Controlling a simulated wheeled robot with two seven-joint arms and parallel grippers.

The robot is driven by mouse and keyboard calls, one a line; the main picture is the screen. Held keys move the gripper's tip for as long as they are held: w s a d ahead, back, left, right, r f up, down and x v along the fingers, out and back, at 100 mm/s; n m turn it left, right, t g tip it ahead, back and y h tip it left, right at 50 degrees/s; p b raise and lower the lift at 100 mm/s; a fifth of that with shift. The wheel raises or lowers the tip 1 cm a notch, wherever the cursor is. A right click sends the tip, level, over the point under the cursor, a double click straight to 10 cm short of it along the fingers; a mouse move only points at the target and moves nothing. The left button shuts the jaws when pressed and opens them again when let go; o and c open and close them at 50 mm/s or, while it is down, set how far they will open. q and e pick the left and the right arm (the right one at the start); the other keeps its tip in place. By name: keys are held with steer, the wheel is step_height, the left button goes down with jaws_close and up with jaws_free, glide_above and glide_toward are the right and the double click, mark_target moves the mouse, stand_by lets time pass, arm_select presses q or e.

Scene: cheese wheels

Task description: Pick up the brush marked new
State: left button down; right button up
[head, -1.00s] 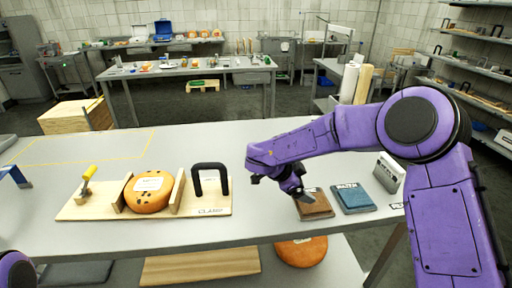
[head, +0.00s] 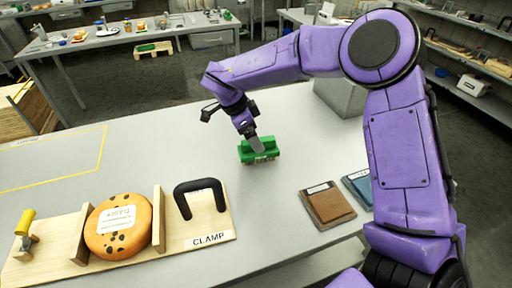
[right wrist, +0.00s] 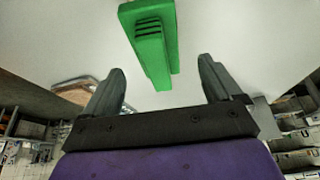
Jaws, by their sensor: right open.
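A green brush-like block (head: 262,154) lies on the grey table beyond the clamp board. A small label shows on its near side, too small to read. In the right wrist view the green block (right wrist: 149,42) extends down from the top edge into the space ahead of and between the fingers. My right gripper (head: 250,138) is over the block in the head view and hides part of it. In the right wrist view my right gripper (right wrist: 161,68) is open, with nothing clamped in it. My left gripper is out of view.
A wooden board (head: 205,232) marked CLAMP holds an orange cheese wheel (head: 118,240) at the left. A brown pad (head: 328,205) and a blue pad (head: 358,186) lie at the right edge. The table's middle and a yellow-outlined area (head: 60,160) are clear.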

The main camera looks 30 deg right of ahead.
steer(key=p+x, duration=0.1)
steer(key=x, duration=0.5)
steer(key=shift+s+f, duration=0.15)
steer(key=shift+f, duration=0.1)
steer(key=c, duration=1.2)
steer(key=shift+r, duration=0.1)
step_height(320, 180, up, 10)
steer(key=shift+b, duration=0.35)
steer(key=o, duration=0.6)
steer(key=c, duration=0.3)
